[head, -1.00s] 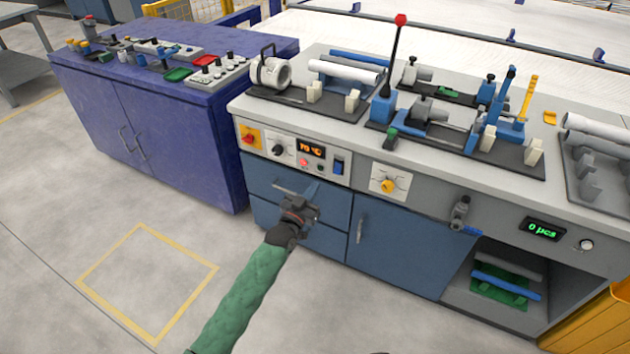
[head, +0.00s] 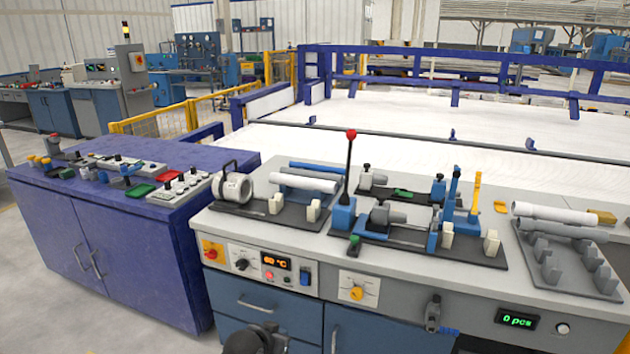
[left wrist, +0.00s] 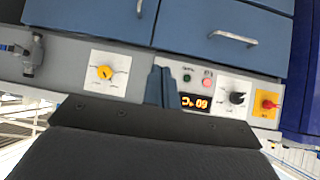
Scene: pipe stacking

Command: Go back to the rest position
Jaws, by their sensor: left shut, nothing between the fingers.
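My left gripper (head: 266,336) shows at the bottom edge of the head view, in front of the workbench's blue drawers, with most of its arm out of frame. In the left wrist view its blue fingers (left wrist: 160,86) are together with nothing between them, and the bench's front panel lies beyond them. The fingers look apart from the panel. My right gripper is in neither view.
The grey workbench (head: 385,285) carries a tall red-knobbed lever (head: 348,170), clamp fixtures and white pipes (head: 552,213). Its panel has a temperature display (head: 277,263) and an orange knob (head: 357,293). A blue cabinet (head: 135,260) stands at left.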

